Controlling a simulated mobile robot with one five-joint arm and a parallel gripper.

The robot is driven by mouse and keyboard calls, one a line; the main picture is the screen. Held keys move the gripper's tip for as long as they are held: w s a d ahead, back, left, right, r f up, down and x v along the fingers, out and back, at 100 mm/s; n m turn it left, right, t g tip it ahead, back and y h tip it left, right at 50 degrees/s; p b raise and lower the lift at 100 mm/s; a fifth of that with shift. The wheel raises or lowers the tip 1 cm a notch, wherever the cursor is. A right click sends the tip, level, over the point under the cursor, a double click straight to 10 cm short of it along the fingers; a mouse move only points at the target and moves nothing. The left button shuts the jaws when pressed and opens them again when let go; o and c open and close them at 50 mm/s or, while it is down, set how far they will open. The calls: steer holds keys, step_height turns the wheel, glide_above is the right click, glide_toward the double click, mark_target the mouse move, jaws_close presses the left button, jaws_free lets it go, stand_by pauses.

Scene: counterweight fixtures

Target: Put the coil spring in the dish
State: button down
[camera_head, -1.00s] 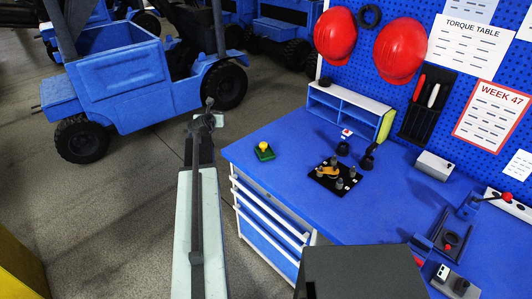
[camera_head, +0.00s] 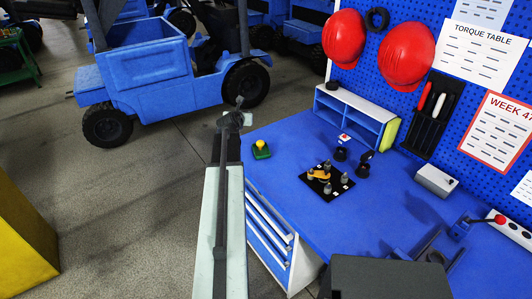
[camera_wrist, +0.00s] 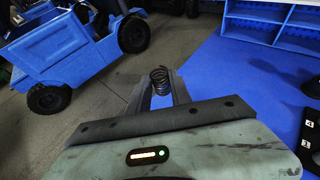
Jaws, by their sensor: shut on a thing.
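My gripper (camera_wrist: 160,92) is shut on a dark coil spring (camera_wrist: 160,78), which stands up between the fingertips in the wrist view. In the head view my gripper (camera_head: 235,119) is at the far end of my arm, left of the blue bench's corner in the picture. The spring is too small to make out surely there. I cannot pick out the dish for certain in either view. Small dark round pieces (camera_head: 340,154) stand on the bench near the shelf, but I cannot tell whether one is the dish.
The blue bench (camera_head: 300,150) bears a yellow button on a green base (camera_head: 261,150), a black plate with several posts (camera_head: 327,182), a blue shelf (camera_head: 352,120) and a grey box (camera_head: 436,181). A blue vehicle (camera_head: 150,75) stands behind.

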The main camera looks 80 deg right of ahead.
mark_target(259, 158)
steer(key=s+f+m+g+b, duration=0.2)
steer(key=f+b, duration=0.3)
steer(key=f, duration=0.1)
steer(key=s+f+m+g+y+b, duration=0.1)
steer(key=s+f+m+g+b, duration=0.1)
steer(key=f+b, duration=0.4)
steer(key=s+a+f+m+g+y+b, duration=0.1)
steer(key=s+f+m+g+b, duration=0.1)
steer(key=f+b, duration=0.4)
steer(key=shift+s+f+g, duration=0.1)
steer(key=shift+g, duration=0.4)
steer(key=shift+r, duration=0.25)
steer(key=c, duration=1.6)
jaws_free()
steer(key=shift+f, duration=0.2)
steer(key=o, duration=0.4)
steer(key=shift+o, duration=0.2)
